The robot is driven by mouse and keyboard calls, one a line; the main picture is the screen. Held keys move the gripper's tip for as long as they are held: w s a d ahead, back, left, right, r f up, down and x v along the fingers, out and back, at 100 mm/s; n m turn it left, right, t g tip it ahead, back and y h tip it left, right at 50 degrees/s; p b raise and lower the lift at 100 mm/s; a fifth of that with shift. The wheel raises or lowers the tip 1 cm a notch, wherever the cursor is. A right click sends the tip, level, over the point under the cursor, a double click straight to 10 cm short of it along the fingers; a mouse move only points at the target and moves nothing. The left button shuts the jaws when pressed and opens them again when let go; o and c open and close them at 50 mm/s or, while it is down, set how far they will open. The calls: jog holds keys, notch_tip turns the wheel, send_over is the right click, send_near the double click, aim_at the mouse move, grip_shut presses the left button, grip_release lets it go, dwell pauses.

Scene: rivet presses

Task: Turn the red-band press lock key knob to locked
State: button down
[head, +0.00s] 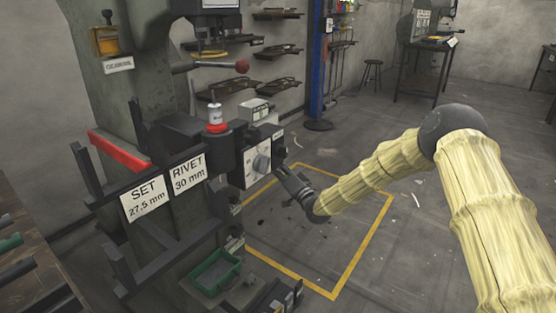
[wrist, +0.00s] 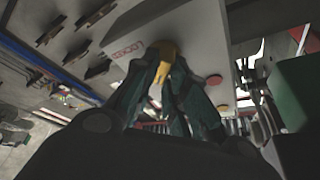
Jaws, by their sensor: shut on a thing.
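The red-band press stands at the left of the head view, with its red band (head: 120,151) on the frame. Its control box (head: 250,168) has a grey round dial on the front face. My gripper (head: 282,168) is at the right side of this box. In the wrist view my gripper (wrist: 162,62) is closed around a yellow knob (wrist: 160,57) on a pale panel (wrist: 195,45). I take it to be the lock key knob; the head view does not show it. A small red-lettered label (wrist: 126,50) sits beside it, too blurred to read.
A green tray (head: 214,272) lies below. The yellow-outlined floor (head: 340,245) under my arm is largely clear.

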jog(key=m+h+p, duration=0.1)
jog(key=m, duration=0.2)
jog(key=m+g+h+p, duration=0.1)
jog(key=m+p, duration=0.1)
jog(key=m, duration=0.1)
jog(key=m+h+p, duration=0.1)
jog(key=m+p, duration=0.1)
jog(key=m, duration=0.1)
jog(key=shift+f+g, duration=0.15)
jog(key=shift+g, duration=0.15)
jog(key=shift+m+h, duration=0.3)
jog(key=shift+m, duration=0.1)
jog(key=c, duration=1.4)
grip_release()
jog(key=shift+c, duration=0.2)
jog(key=v, duration=1.2)
jog(key=shift+s, duration=0.1)
